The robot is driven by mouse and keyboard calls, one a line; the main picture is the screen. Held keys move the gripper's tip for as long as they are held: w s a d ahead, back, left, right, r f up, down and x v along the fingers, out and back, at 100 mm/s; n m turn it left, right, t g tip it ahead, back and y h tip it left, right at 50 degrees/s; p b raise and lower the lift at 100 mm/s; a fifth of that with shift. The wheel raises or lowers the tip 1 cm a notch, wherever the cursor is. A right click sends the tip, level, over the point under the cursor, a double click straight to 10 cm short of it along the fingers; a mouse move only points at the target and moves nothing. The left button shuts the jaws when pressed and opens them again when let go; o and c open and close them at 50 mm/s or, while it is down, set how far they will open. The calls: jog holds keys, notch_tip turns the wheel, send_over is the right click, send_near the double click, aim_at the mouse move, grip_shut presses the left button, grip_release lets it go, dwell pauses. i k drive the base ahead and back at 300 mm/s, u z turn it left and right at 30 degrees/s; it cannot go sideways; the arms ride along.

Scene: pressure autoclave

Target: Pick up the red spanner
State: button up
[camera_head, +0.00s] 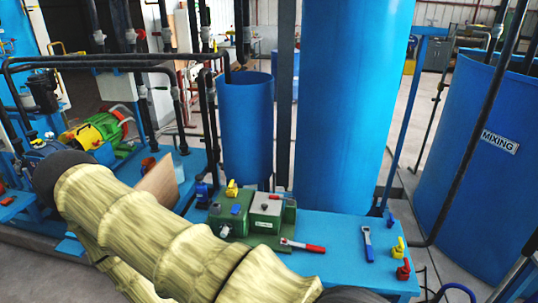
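The red spanner (314,248) lies on the blue bench top (335,268), just right of the green machine. Its handle is red and points right; its pale metal end points left, toward the green machine. A second spanner with a blue handle (369,252) lies farther right on the same bench, its metal end pointing away from me. My pale, segmented arm crosses the lower left of the head view. My gripper is not in view, so its state does not show. The red spanner's handle is uncovered.
The green machine (230,211) stands beside the red spanner. Yellow (398,246) and red (403,270) valve handles stand at the bench's right end. A large blue tank (340,105) rises behind. The bench between the spanners is clear.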

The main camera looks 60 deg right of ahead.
aim_at(310, 247)
jog(key=u, duration=0.05)
jog(key=i, duration=1.75)
jog(key=z, duration=1.95)
